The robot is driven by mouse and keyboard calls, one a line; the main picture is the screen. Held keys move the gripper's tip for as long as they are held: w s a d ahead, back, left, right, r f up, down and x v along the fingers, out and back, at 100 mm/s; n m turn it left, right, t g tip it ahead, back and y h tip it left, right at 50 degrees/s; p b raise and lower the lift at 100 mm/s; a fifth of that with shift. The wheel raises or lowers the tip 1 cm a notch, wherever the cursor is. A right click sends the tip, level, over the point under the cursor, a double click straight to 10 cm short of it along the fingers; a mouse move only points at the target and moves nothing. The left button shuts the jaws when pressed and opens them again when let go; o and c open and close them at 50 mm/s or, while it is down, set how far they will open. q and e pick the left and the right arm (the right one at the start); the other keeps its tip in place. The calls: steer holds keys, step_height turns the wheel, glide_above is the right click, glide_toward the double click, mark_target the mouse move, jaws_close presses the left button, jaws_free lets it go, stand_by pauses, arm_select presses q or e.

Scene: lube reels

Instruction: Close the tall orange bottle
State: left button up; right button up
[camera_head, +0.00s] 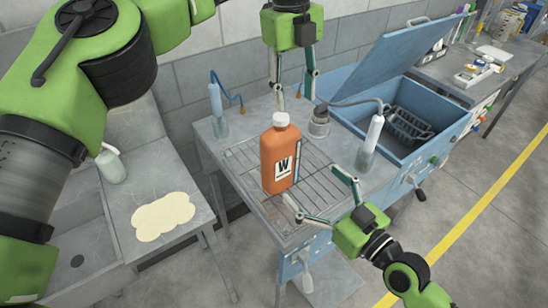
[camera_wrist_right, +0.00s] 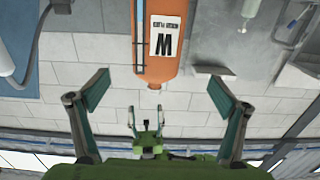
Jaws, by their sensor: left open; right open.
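The tall orange bottle (camera_head: 279,160) with a "W" label stands upright on a wire rack (camera_head: 308,158) in the head view. In the right wrist view the bottle (camera_wrist_right: 162,62) appears upside down, and I cannot make out the white cap against the pale wall. My left gripper (camera_head: 296,100) is open and empty, behind and above the bottle; it also shows in the right wrist view (camera_wrist_right: 145,108). My right gripper (camera_head: 312,187) is open at the bottle's front right, its fingers apart from it.
A jar (camera_head: 319,122) stands behind the rack. Tubed dispensers (camera_head: 369,143) (camera_head: 217,108) stand on either side. A blue open-lidded basin (camera_head: 432,118) is at the right. A sink bench with a pale puddle (camera_head: 163,217) and a pump bottle (camera_head: 111,165) is at the left.

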mark_target(280, 148)
arm_select(q)
steer(key=shift+n+y, duration=0.4)
steer(key=shift+y, duration=0.1)
steer(key=a+r, duration=0.2)
steer(key=r, duration=0.1)
steer(key=shift+w+a, duration=0.2)
steer(key=shift+a, duration=0.2)
steer(key=shift+f, duration=0.1)
arm_select(e)
steer(key=shift+w+d+r, duration=0.2)
steer(key=shift+d+r, duration=0.05)
arm_select(q)
steer(key=shift+w, duration=0.1)
arm_select(e)
steer(key=x, duration=1.4)
steer(key=shift+d, duration=0.1)
steer(key=shift+c, duration=0.4)
steer(key=shift+r, duration=0.1)
steer(key=c, duration=2.2)
arm_select(q)
steer(key=shift+f, duration=4.05)
